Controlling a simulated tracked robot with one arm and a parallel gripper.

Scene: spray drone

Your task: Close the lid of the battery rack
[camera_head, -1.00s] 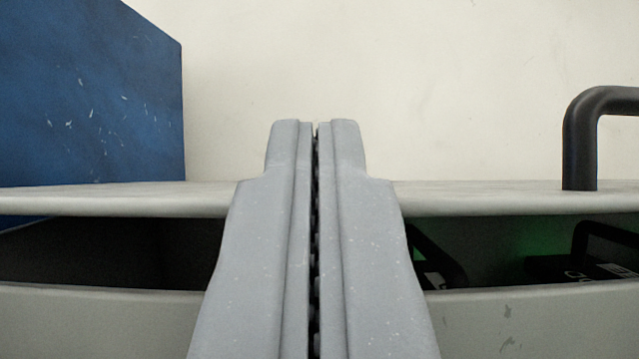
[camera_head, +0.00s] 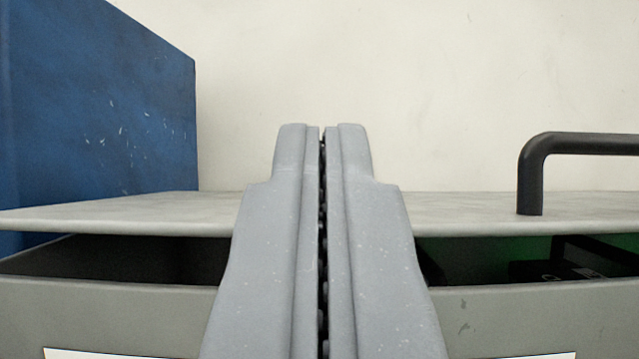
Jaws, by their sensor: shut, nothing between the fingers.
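The battery rack (camera_head: 130,305) is a grey box across the lower part of the view. Its light grey lid (camera_head: 130,212) lies nearly flat above it, with a narrow dark gap between lid and box front. A black handle (camera_head: 530,175) stands on the lid at the right. Through the gap at the right I see dark batteries (camera_head: 575,262) and a green glow. My gripper (camera_head: 323,130) is shut and empty, in the middle of the view, its tips over the lid. It hides the middle of the lid and gap. I cannot tell if it touches the lid.
A blue panel or cabinet (camera_head: 110,110) stands behind the lid at the left. A plain cream wall (camera_head: 400,80) fills the back. White labels (camera_head: 100,353) show on the box front at the bottom edge. The space above the lid is clear apart from the handle.

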